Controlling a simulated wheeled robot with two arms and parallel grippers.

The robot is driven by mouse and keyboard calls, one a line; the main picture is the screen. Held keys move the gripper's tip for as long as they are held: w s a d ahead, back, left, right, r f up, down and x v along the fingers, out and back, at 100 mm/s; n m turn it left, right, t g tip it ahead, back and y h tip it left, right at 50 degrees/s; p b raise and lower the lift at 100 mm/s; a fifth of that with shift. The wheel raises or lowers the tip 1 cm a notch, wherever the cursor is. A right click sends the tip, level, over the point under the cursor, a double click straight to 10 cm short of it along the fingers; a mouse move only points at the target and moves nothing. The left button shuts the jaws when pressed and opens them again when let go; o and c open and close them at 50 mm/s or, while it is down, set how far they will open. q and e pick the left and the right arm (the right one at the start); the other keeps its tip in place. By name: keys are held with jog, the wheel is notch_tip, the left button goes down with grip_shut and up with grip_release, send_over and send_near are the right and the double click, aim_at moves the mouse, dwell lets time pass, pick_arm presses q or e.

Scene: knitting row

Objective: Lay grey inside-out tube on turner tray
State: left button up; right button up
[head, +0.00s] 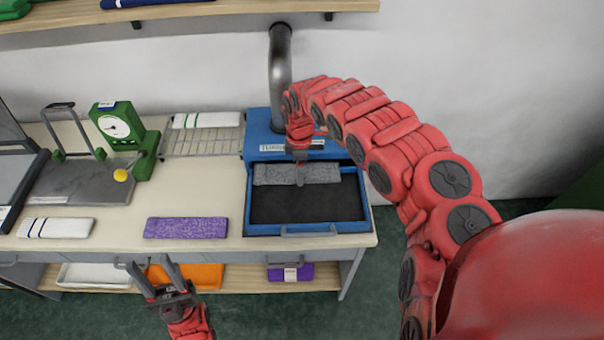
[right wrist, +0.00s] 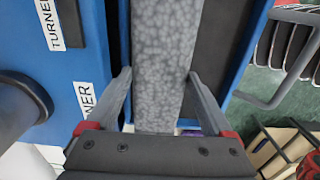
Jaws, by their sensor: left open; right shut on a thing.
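The grey mottled tube (head: 316,173) lies level along the back part of the blue turner's dark tray (head: 305,202). My right gripper (head: 299,172) comes down on it from above and is shut on it near its middle. In the right wrist view the tube (right wrist: 163,60) runs between the two fingers (right wrist: 160,85). I cannot tell whether the tube touches the tray floor or is just above it. My left gripper (head: 160,283) is open and empty, in front of the table's front edge.
The blue turner housing (head: 262,135) with a steel pipe (head: 280,65) stands behind the tray. A purple tube (head: 186,228) and a white striped tube (head: 56,228) lie on the table. A green dial gauge (head: 117,126) and wire rack (head: 200,142) are at the left.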

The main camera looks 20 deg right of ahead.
jog(key=shift+w+d, duration=0.25)
jog(key=shift+d, duration=0.2)
jog(key=shift+a+f+p, duration=0.2)
jog(key=shift+f+p, duration=0.6)
jog(key=shift+f, duration=0.4)
jog(key=shift+d+f, duration=0.15)
jog(key=shift+f, duration=0.4)
jog(key=shift+f, duration=0.15)
